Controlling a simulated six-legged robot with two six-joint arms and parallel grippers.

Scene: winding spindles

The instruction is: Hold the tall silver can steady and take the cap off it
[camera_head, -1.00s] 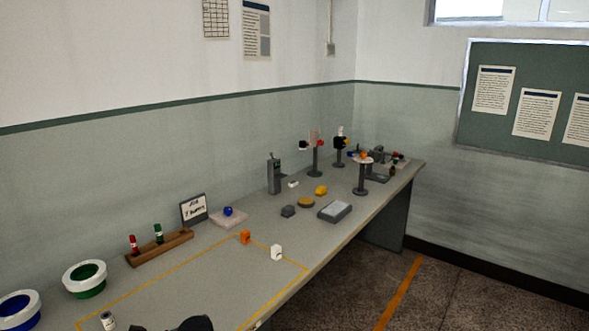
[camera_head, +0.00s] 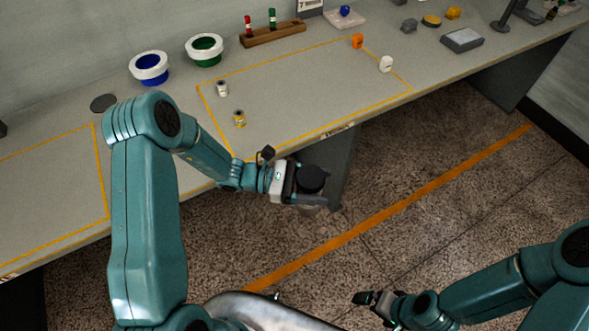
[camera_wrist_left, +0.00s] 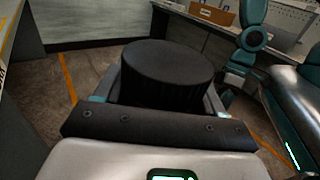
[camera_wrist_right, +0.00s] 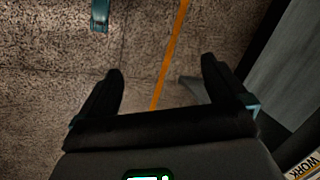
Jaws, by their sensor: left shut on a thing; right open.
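The can's black round cap (camera_head: 311,178) shows at the end of my left arm, beyond the table's front edge. A little of the can's silver body (camera_head: 309,208) shows below it. My left gripper (camera_head: 308,197) is shut on the can and holds it upright above the floor. In the left wrist view the cap (camera_wrist_left: 167,72) fills the space between the fingers and hides the can's body. The cap sits on the can. My right gripper (camera_head: 377,301) is open and empty, apart from the can at the lower right; its spread fingers show in the right wrist view (camera_wrist_right: 162,68).
Open space lies between my grippers, over the floor.

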